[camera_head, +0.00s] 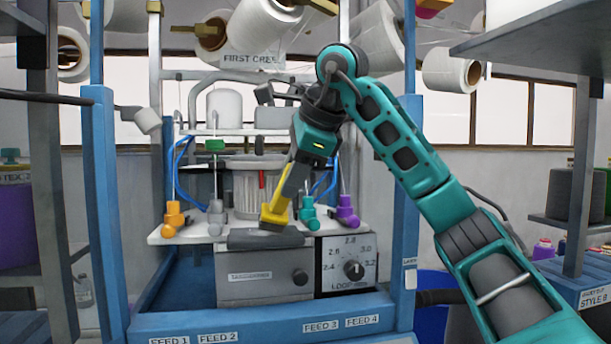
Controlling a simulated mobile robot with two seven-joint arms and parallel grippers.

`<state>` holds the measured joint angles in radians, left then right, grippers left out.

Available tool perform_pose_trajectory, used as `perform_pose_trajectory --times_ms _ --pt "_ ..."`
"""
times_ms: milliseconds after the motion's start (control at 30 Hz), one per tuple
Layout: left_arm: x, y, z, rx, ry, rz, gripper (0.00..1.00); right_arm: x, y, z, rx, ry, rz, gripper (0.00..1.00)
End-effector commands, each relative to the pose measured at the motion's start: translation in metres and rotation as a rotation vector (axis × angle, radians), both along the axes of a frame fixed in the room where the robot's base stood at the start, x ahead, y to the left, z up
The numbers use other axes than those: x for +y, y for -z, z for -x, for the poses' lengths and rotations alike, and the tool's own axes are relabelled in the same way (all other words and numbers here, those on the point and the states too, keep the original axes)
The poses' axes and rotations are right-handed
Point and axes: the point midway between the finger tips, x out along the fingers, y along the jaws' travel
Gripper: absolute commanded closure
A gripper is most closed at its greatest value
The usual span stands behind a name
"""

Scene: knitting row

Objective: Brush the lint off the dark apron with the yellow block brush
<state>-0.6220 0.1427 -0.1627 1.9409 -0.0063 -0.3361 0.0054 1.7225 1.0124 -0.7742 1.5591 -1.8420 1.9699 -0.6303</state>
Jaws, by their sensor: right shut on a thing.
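The yellow block brush (275,209) is in my right gripper (291,182), which points down and is shut on it. The brush is tilted, and its dark underside is low over a dark grey piece (250,239) on top of the grey machine box. This piece may be the dark apron; its cloth form is not clear. The brush bottom overlaps the dark piece in the view, and I cannot tell whether they touch. No lint can be made out. My left gripper is not in view.
The grey box (250,290) and a dial panel (349,264) stand below. Orange (171,217), teal (309,213) and purple (347,212) fittings stand close by on a white shelf. Blue posts (105,220) flank the machine. Yarn cones (376,38) hang above.

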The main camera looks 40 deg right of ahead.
Motion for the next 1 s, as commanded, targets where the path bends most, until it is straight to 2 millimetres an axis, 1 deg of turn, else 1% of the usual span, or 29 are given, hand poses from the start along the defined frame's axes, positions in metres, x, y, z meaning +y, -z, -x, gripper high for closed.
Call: perform_pose_trajectory --times_ms 33,267,500,633,800,1000 --pt "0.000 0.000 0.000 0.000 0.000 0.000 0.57 0.004 0.002 -0.002 0.004 -0.001 0.000 1.00" --pt "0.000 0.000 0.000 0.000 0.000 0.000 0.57 0.013 0.002 -0.008 0.005 -0.003 0.000 1.00" --pt "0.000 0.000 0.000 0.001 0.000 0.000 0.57 0.032 0.001 -0.019 0.006 -0.003 0.000 1.00" --pt "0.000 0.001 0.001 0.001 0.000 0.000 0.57 0.039 0.000 -0.024 0.005 -0.001 0.000 1.00" --pt "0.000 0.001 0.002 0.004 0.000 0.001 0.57 0.041 0.000 -0.026 0.004 0.001 -0.001 1.00" --pt "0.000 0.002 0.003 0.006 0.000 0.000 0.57 0.036 -0.002 -0.035 0.003 0.001 -0.002 1.00"
